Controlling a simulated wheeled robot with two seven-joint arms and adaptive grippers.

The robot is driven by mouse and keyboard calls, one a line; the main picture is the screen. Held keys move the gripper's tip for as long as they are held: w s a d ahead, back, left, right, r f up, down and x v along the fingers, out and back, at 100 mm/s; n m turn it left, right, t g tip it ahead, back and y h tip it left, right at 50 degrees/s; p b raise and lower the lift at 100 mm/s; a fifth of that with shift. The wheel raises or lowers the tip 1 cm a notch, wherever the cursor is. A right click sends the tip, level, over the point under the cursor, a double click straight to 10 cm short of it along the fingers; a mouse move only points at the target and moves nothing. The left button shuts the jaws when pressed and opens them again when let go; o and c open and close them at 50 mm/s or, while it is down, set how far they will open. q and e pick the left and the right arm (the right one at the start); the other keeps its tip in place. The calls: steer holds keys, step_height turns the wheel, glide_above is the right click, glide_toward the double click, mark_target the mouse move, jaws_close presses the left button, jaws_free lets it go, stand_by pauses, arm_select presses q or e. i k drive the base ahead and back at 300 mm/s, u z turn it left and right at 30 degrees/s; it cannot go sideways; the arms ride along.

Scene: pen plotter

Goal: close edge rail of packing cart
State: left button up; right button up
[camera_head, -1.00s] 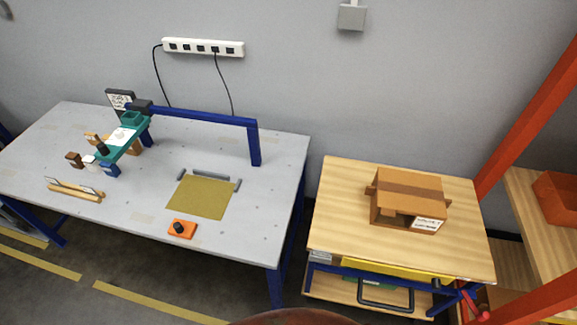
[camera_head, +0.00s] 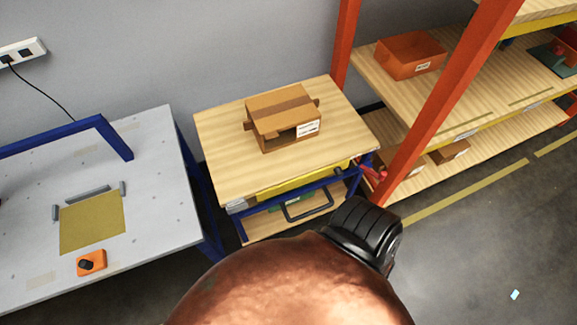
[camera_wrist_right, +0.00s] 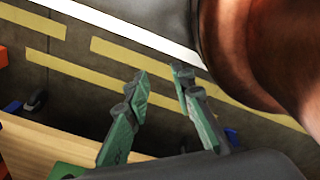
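The packing cart (camera_head: 225,130) has a pale wooden top and a blue frame, and stands centre in the head view. A yellow rail (camera_head: 290,187) runs along its front edge, below the level of the top. A black looped handle (camera_head: 308,206) sits beneath the rail. My right gripper (camera_wrist_right: 157,76) shows in the right wrist view with its green fingers apart and nothing between them. A wooden surface (camera_wrist_right: 45,148) lies to its lower left in that view. In the head view my right gripper is hidden. My left gripper is in no view.
A cardboard box (camera_head: 275,108) sits on the cart top. A grey workbench (camera_head: 150,225) stands left of the cart. An orange-framed shelf (camera_head: 430,125) with an orange bin (camera_head: 409,58) stands close on the right. The floor (camera_head: 470,250) at front right is mostly clear.

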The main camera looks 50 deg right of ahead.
mark_target(337, 168)
steer(key=z, duration=3.6)
steer(key=k, duration=0.8)
steer(key=u, duration=1.35)
steer(key=i, duration=0.45)
steer(key=z, duration=0.05)
